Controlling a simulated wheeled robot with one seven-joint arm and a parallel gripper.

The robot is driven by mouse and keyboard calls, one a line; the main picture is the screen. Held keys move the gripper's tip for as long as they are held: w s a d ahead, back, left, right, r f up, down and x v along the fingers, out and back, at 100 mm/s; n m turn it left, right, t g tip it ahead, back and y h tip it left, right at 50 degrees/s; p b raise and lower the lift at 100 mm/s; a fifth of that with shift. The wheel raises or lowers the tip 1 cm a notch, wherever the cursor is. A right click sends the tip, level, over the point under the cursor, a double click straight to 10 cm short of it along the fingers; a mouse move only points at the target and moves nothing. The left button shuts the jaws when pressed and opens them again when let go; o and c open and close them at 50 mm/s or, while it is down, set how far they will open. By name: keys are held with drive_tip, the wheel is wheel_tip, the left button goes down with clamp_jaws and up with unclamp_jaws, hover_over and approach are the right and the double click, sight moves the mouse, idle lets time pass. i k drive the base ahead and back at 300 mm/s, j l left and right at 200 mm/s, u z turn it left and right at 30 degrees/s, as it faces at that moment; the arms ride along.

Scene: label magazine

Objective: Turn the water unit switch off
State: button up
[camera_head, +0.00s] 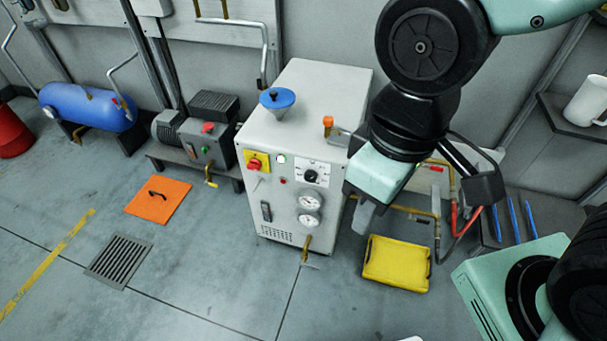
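A white cabinet (276,204) with a blue funnel on top stands in the middle; I take it as the water unit, though no label is readable. Its front has a red rotary switch on a yellow plate (256,162) at upper left. The exact angle of the red handle is hard to read. A black knob (310,176) on a white dial plate sits to its right. My gripper (430,214) hangs to the right of the cabinet, clear of the switch. Its fingers look spread apart, with nothing seen between them.
Two gauges (310,210) and a brass tap (306,247) are on the cabinet front. A yellow tray (397,263) lies on the floor at right, near pipes and hoses. The floor before the cabinet is clear.

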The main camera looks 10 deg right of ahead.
sight(254, 164)
drive_tip(key=i+j+u, duration=0.55)
drive_tip(key=i+u, duration=0.2)
